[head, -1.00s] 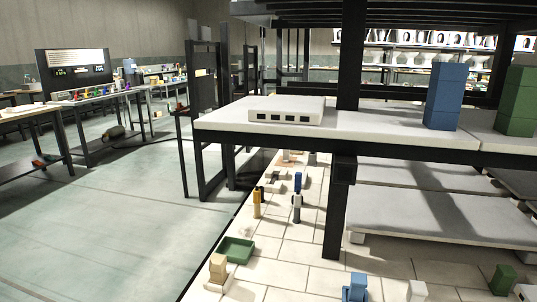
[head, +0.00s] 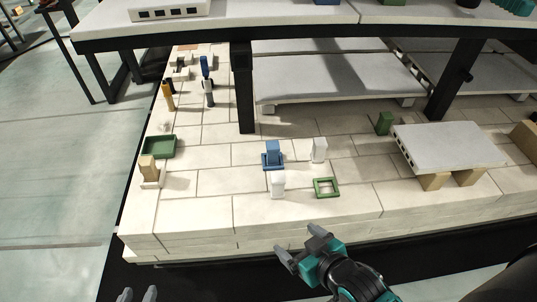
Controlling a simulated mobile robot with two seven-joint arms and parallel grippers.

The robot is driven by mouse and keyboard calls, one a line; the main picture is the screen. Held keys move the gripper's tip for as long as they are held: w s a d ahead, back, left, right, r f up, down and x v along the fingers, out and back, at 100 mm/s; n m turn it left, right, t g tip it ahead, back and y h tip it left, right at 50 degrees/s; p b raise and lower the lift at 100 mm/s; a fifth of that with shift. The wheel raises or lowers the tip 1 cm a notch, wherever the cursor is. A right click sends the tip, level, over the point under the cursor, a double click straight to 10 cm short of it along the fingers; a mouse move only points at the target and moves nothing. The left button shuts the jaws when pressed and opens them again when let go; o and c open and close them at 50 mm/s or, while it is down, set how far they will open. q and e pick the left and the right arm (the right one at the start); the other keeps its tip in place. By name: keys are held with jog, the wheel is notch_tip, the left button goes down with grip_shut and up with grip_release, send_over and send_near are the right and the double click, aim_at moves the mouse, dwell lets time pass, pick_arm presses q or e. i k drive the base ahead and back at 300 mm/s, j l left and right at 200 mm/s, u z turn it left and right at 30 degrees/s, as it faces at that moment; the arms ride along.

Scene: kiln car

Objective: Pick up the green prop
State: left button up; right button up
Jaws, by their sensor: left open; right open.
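The low white slab (head: 450,146) rests on tan blocks. A dark post (head: 243,95) and upper shelf rise behind. A green tray (head: 159,147) lies left.

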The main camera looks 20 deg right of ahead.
aim_at(385, 120)
jog(key=k+l+z, duration=0.1)
jog(key=z, duration=1.4)
jog(key=k+l, duration=0.05)
